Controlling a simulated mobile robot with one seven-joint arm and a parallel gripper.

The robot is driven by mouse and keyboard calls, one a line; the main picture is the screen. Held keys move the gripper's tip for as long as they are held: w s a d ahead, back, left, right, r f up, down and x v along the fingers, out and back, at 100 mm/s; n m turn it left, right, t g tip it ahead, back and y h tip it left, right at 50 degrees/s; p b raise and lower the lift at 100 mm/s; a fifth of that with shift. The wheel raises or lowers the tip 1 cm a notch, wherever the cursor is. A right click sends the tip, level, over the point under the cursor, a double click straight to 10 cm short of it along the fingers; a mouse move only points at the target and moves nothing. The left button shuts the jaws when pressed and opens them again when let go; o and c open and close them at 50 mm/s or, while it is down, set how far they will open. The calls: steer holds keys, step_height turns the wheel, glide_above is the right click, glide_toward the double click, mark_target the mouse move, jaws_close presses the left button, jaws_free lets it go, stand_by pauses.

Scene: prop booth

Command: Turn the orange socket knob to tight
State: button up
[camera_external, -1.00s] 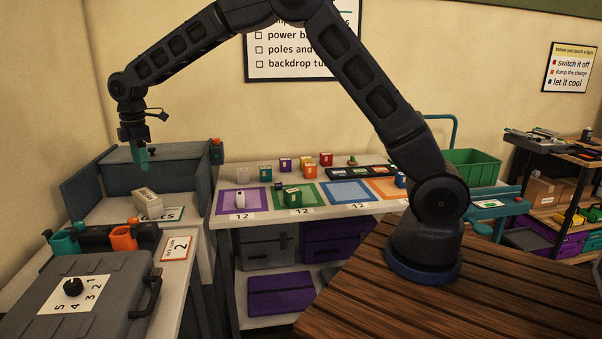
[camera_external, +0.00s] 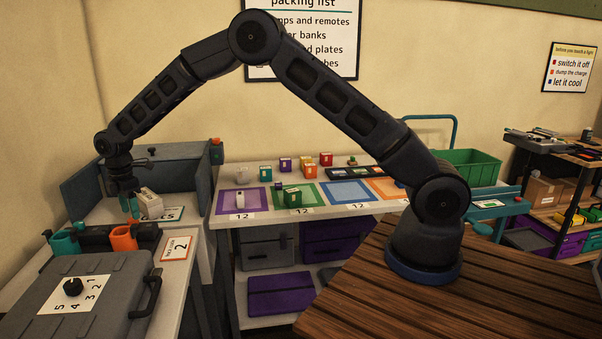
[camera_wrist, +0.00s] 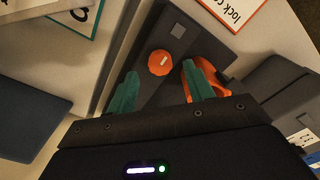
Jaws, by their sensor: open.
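The orange socket knob (camera_wrist: 161,63) is a round disc with a pale mark, on a dark block (camera_wrist: 178,32) in the wrist view. I cannot read its setting. My gripper (camera_wrist: 160,70) is open and empty, its two teal fingers to either side of the knob in that picture, apart from it. In the external view my gripper (camera_external: 130,206) points down above the back of the left bench, over the dark block (camera_external: 147,233). The knob cannot be made out there. An orange holder (camera_external: 123,238) stands at the block's front; it is partly behind the right finger in the wrist view (camera_wrist: 215,76).
A teal holder (camera_external: 65,243) is left of the orange one. A grey case (camera_external: 110,285) with a black dial (camera_external: 73,287) lies in front. An orange-edged card (camera_external: 177,248) lies right of the block.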

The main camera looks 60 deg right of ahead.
mark_target(133, 223)
steer(key=shift+f, duration=1.55)
steer(key=c, duration=1)
steer(key=shift+o, duration=0.2)
